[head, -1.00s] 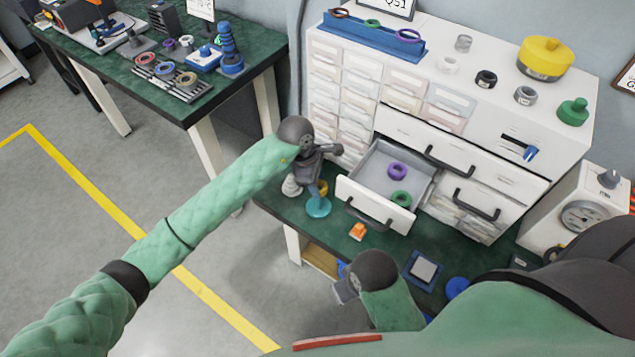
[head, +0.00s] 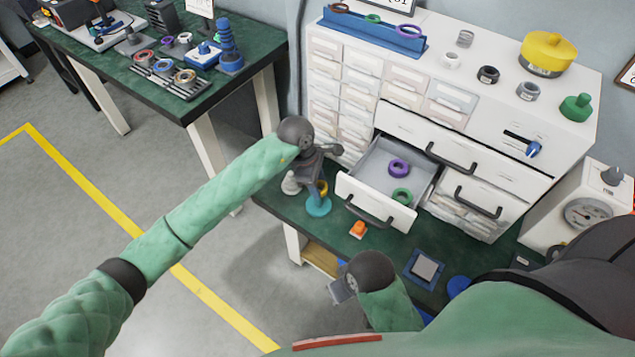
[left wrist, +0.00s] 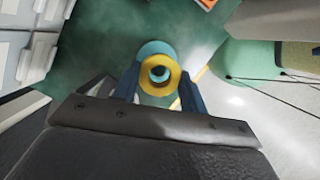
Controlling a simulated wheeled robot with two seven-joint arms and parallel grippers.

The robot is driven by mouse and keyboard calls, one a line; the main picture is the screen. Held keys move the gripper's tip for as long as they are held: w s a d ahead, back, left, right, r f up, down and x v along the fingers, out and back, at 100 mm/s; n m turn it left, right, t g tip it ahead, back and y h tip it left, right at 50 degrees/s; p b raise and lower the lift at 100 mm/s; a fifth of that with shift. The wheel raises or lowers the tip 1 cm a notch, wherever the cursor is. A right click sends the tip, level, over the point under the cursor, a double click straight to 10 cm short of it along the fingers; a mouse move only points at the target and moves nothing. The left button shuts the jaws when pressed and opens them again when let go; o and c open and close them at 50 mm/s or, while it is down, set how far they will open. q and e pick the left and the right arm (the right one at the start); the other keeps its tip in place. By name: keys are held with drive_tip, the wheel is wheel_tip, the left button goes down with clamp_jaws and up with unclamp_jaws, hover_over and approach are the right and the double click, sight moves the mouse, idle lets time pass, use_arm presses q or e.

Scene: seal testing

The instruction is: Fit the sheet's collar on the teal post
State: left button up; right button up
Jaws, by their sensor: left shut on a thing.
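The teal post (head: 313,196) stands on a round teal base at the left end of the green bench. My left gripper (head: 319,181) is above the base, shut on a yellow collar (head: 323,188). In the left wrist view the yellow collar (left wrist: 175,77) is between the blue fingers, with teal showing through its hole. The teal base (left wrist: 155,50) shows behind it. I cannot tell whether the collar is around the post's top or just above it. My right gripper (head: 343,289) is low at the bench's front, its jaws unclear. A partly cut-off framed sheet (head: 402,4) stands on the cabinet.
An open drawer (head: 353,188) right of the post holds a purple ring (head: 398,169) and a green ring (head: 401,196). A grey-white piece (head: 291,184) stands close left of the post. An orange block (head: 358,229) lies in front.

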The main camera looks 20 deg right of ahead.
use_arm(q)
drive_tip(key=shift+f+b, duration=1.65)
drive_tip(key=shift+f, duration=0.1)
idle(0.3)
drive_tip(key=o, duration=1.2)
drive_tip(key=shift+r, duration=0.1)
drive_tip(key=shift+r+p, duration=0.65)
drive_tip(key=shift+r, duration=2.75)
